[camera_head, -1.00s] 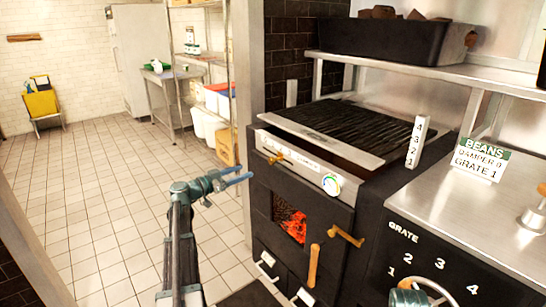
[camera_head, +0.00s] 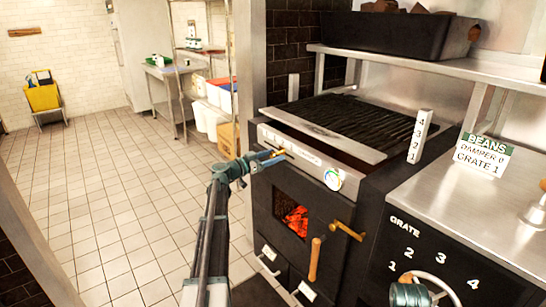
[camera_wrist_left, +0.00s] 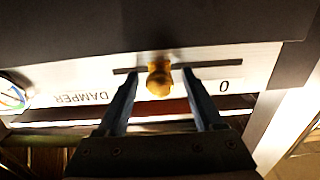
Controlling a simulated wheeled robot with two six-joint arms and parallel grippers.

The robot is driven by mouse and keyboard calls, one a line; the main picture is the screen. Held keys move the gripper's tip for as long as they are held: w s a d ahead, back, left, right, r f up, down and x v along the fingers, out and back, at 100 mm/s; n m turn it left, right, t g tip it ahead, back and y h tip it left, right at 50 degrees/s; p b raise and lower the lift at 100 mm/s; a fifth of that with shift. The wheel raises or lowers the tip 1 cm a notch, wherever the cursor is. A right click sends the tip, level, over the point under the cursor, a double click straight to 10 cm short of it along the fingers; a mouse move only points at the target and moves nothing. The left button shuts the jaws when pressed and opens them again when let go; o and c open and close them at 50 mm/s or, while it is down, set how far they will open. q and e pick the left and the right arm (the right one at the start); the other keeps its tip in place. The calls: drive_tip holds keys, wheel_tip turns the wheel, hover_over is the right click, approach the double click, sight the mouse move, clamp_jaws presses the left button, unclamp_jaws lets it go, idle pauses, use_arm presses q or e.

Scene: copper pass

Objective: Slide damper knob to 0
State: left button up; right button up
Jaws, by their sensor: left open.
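The brass damper knob (camera_wrist_left: 159,78) sits in a dark slot on the pale panel, around the middle of the slot's visible length in the left wrist view. The "0" mark (camera_wrist_left: 224,86) is to its right and the word DAMPER to its left, both upside down. My left gripper (camera_wrist_left: 160,73) is open, one finger on each side of the knob, with small gaps. In the head view my left gripper (camera_head: 268,160) is at the oven's front panel and partly covers the knob. A teal part of my right arm (camera_head: 408,294) is at the grate wheel (camera_head: 432,282); its fingers are unclear.
A sign (camera_head: 482,155) reads BEANS, DAMPER 0, GRATE 1. A round gauge (camera_head: 333,179) is on the same panel as the knob. Below are the glowing fire window (camera_head: 290,214) and brass handles. The tiled floor at left is free.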

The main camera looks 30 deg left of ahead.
use_arm(q)
drive_tip(key=shift+w, duration=0.1)
clamp_jaws()
idle(0.3)
idle(1.1)
